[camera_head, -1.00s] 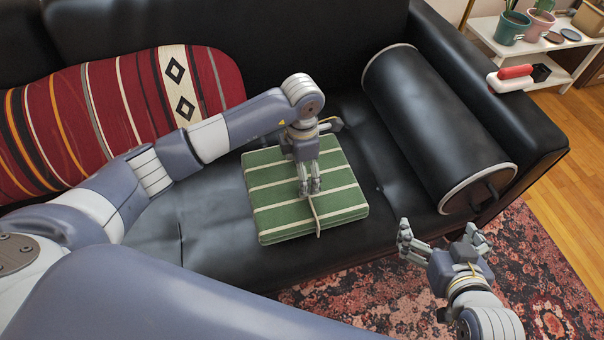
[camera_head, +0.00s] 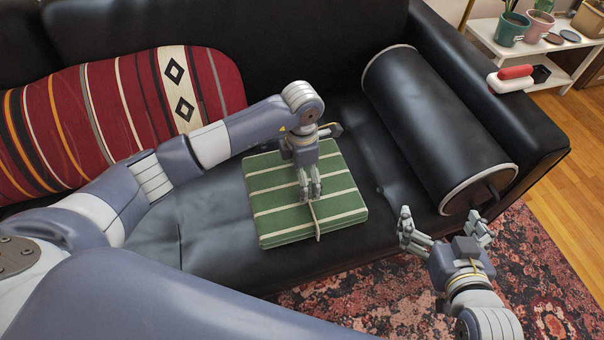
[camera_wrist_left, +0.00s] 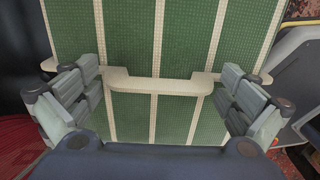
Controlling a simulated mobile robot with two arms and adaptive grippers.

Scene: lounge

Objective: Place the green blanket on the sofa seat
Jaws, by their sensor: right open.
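The green blanket (camera_head: 280,215) is a folded square with cream stripes, lying flat on the black sofa seat (camera_head: 205,225). A narrow cream handle-like piece (camera_head: 317,222) stands up at its top. My left gripper (camera_head: 309,190) is over the blanket, pointing down. In the left wrist view its fingers are wide apart, on either side of the cream piece (camera_wrist_left: 160,82), with the blanket (camera_wrist_left: 183,40) beneath; I cannot tell whether the fingertips touch it. My right gripper (camera_head: 443,232) is open and empty over the rug, in front of the sofa.
A striped red cushion (camera_head: 120,110) leans on the backrest at left. A black bolster (camera_head: 435,125) lies by the right armrest. A white shelf with pots (camera_head: 545,45) stands beyond. Seat left of the blanket is bare.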

